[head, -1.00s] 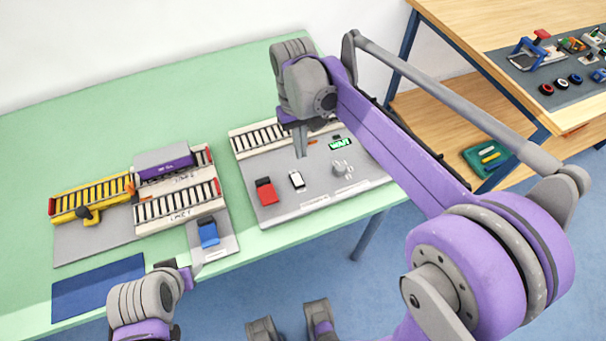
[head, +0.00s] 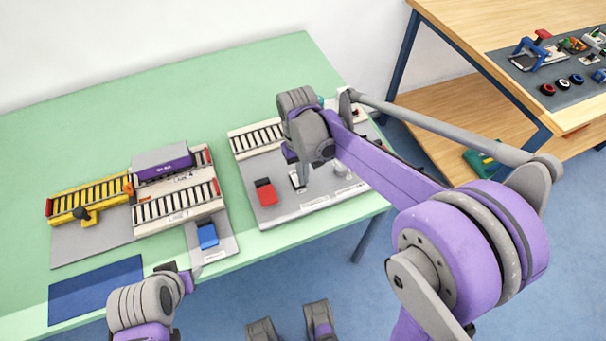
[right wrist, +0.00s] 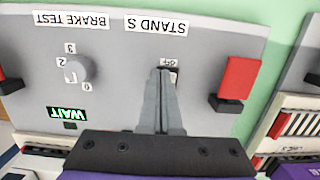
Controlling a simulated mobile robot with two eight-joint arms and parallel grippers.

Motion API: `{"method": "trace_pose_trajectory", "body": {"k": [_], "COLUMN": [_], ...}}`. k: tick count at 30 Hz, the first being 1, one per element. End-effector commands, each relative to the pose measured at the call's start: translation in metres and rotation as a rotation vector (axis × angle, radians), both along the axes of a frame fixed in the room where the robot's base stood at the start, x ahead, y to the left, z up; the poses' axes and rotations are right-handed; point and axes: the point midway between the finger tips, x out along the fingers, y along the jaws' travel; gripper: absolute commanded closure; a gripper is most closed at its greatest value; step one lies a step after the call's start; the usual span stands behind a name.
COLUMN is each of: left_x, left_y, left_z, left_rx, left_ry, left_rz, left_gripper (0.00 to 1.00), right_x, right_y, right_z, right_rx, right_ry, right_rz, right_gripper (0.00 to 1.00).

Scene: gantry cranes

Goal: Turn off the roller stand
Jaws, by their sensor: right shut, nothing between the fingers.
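The roller stand (head: 274,216) is a grey panel with a roller strip (head: 258,140) along its back, on the green table. In the right wrist view its panel (right wrist: 205,60) shows a small white switch (right wrist: 174,76) under an upside-down label reading "STAND S". My right gripper (right wrist: 163,72) is shut and empty. Its fingertips are at the switch and cover most of it; I cannot tell whether they touch. In the head view the right gripper (head: 299,184) points down over the panel. My left gripper (head: 193,272) is at the table's front edge, its fingers unclear.
A red block (right wrist: 236,82) is beside the switch. A grey knob (right wrist: 78,69) and a lit "WAIT" display (right wrist: 67,113) are on the other side. Left of the panel are a yellow roller track (head: 88,197), a white one (head: 178,207) and a blue switch (head: 207,236).

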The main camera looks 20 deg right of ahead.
Motion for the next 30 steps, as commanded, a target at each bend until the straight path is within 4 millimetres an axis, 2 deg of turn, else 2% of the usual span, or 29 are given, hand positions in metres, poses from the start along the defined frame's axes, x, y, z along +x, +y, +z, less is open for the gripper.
{"method": "trace_pose_trajectory", "body": {"k": [4, 30], "left_x": [0.000, 0.000], "left_y": [0.000, 0.000], "left_z": [-0.003, 0.003], "left_rx": [0.000, 0.000], "left_ry": [0.001, -0.001], "left_rz": [0.000, 0.000], "left_gripper": [0.50, 0.50], "right_x": [-0.005, 0.013], "right_y": [0.000, 0.001], "right_z": [-0.007, 0.001], "right_rx": [0.005, 0.004], "right_ry": [-0.061, -0.053], "right_rz": [0.000, 0.000], "right_gripper": [1.00, 1.00]}}
